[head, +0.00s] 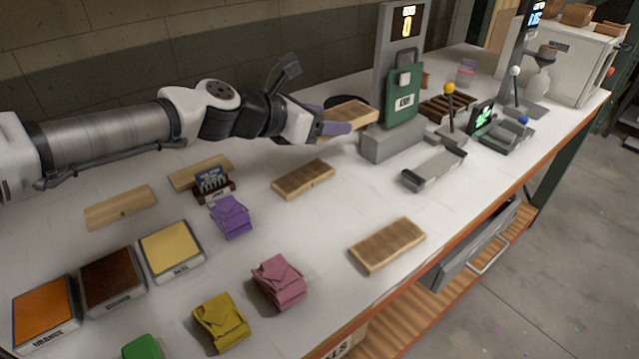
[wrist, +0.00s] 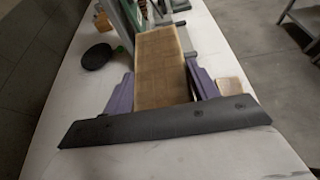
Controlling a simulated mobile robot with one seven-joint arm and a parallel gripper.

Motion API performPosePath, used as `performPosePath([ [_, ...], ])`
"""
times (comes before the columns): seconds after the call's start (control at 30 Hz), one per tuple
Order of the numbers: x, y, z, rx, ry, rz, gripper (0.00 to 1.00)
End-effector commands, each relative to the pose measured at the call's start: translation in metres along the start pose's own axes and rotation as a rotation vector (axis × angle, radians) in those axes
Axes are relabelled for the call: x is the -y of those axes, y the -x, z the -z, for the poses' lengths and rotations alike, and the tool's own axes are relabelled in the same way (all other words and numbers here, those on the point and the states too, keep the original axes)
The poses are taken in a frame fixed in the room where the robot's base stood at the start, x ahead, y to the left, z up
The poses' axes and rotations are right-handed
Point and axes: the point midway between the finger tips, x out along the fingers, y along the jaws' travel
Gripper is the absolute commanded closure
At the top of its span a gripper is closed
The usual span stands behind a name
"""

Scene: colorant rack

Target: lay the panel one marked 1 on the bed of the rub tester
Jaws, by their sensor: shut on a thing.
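My gripper (head: 340,124) is shut on a flat wooden panel (head: 350,110), held above the table beside the tall grey machine. The wrist view shows the panel (wrist: 160,62) between my gripper's purple fingers (wrist: 163,88), pointing away from me. I cannot read a mark on it. The grey machine (head: 398,45), which looks like the rub tester, has a display reading 0 and a green labelled block (head: 403,92) above its grey base (head: 393,142). The panel's far end is close to this machine; I cannot tell whether they touch.
A grey tray (head: 435,168) and a yellow-knobbed lever (head: 449,90) stand right of the machine. Folded purple (head: 230,216), pink (head: 279,282) and yellow (head: 220,321) cloths and several colour pads lie front left. A black disc (wrist: 97,57) lies left of the panel in the wrist view.

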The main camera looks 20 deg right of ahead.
Motion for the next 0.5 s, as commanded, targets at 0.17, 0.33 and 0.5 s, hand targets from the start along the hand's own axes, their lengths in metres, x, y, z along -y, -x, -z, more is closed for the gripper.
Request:
performPosePath([
  [0.17, 0.002, -0.013, 0.031, -0.003, 0.004, 0.005, 0.66],
  [0.33, 0.002, -0.029, 0.068, 0.001, 0.008, 0.007, 0.66],
  [0.5, 0.002, -0.047, 0.110, 0.001, 0.008, 0.005, 0.66],
])
